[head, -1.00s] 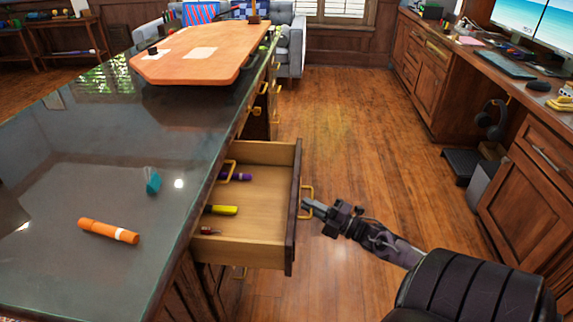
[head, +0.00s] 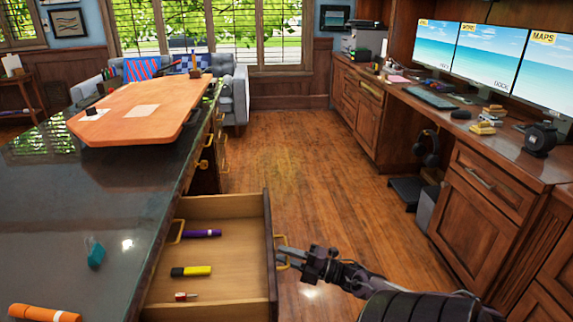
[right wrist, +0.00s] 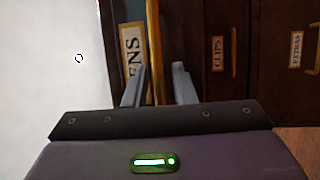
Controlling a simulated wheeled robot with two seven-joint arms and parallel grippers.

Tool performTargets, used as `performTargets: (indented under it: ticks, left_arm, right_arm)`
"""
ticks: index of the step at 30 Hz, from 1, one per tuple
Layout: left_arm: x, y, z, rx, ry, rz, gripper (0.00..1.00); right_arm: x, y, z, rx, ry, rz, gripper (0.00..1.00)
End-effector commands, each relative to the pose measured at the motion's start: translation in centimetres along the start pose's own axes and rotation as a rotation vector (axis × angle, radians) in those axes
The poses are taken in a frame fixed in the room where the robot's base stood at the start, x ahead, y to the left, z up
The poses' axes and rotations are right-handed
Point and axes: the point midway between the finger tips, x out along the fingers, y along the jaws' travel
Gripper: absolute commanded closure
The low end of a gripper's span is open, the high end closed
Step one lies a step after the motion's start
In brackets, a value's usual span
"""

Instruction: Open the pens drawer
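The pens drawer (head: 235,262) stands pulled well out of the dark counter in the head view. A purple marker, a yellow marker and a small red item lie inside it. In the right wrist view its front carries a label (right wrist: 133,62) reading "ENS", its start hidden. My right gripper (head: 281,258) is at the gold handle (head: 277,238) on the drawer front. In the right wrist view its two fingers (right wrist: 158,88) stand apart, with the gold handle bar (right wrist: 154,45) between them and a gap visible beside the bar. My left gripper is out of view.
An orange marker (head: 43,312) and a teal object (head: 96,255) lie on the dark countertop (head: 120,205). Drawers labelled CLIPS (right wrist: 218,55) and EXTRAS (right wrist: 297,50) show beyond the gripper. A desk with monitors lines the right; wooden floor (head: 300,160) lies clear between.

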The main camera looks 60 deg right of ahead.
Motion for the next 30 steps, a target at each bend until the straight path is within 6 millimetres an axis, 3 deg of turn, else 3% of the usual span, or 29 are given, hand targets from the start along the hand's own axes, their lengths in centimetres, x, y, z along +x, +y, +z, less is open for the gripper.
performTargets:
  ticks: [11,24,30]
  left_arm:
    - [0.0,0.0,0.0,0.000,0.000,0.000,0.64]
    - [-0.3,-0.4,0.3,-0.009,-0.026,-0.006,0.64]
    - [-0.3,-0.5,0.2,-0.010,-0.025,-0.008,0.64]
  right_arm:
    - [-0.3,0.0,0.0,0.000,0.000,0.000,0.69]
    - [-6.9,-0.1,0.0,0.001,-0.001,-0.001,0.69]
    - [-7.8,0.0,0.0,0.000,0.000,0.001,0.69]
